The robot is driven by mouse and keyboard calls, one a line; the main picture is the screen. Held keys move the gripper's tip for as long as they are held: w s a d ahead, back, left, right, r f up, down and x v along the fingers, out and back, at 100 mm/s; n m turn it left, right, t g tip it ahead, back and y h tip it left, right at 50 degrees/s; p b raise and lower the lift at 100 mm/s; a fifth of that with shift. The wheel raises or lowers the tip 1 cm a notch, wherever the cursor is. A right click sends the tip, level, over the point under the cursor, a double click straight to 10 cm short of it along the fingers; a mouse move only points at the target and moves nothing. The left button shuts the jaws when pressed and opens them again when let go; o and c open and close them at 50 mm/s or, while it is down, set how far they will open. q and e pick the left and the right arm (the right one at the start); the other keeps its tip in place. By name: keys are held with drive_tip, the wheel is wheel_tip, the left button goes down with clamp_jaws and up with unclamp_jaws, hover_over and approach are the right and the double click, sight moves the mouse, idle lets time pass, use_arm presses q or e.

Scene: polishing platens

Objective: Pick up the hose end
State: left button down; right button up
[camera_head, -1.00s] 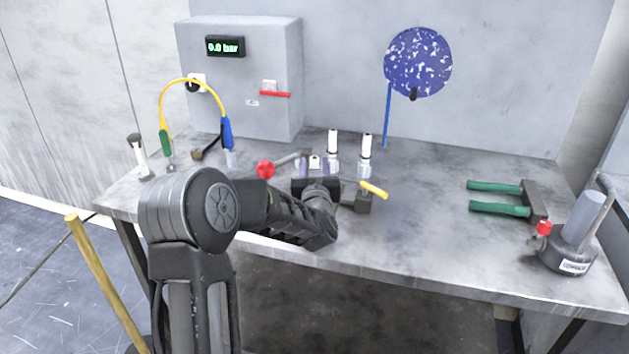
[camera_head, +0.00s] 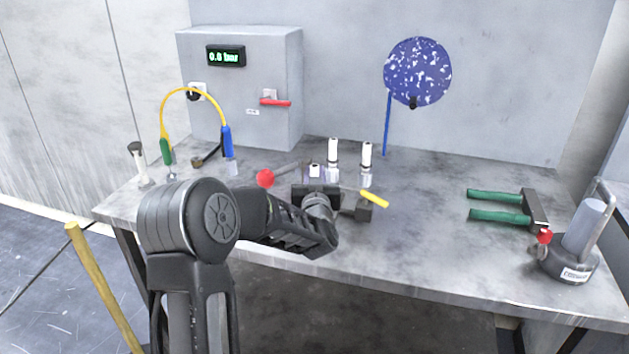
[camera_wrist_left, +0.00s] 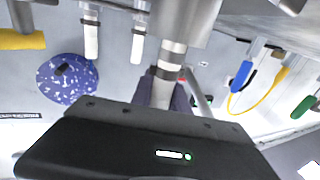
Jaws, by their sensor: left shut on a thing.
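A yellow hose (camera_head: 193,90) arches beside the grey box. One hose end is green (camera_head: 166,151) and the other is blue (camera_head: 227,141). Both stand low over the bench's left part; the blue end (camera_wrist_left: 241,75) and green end (camera_wrist_left: 303,107) show at the right in the left wrist view. My left gripper (camera_head: 318,180) is over the middle of the bench, right of and apart from both ends. It is shut on a banded pale cylinder (camera_wrist_left: 172,56), mostly hidden by my gripper in the head view. My right gripper is not in view.
Two white-topped cylinders (camera_head: 333,147) (camera_head: 367,155) stand just behind my gripper. A red ball knob (camera_head: 265,178) and a yellow handle (camera_head: 375,199) flank it.

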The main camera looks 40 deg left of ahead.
use_arm(q)
wheel_tip(320, 180, up, 10)
idle(0.4)
drive_tip(key=shift+f, duration=0.15)
idle(0.3)
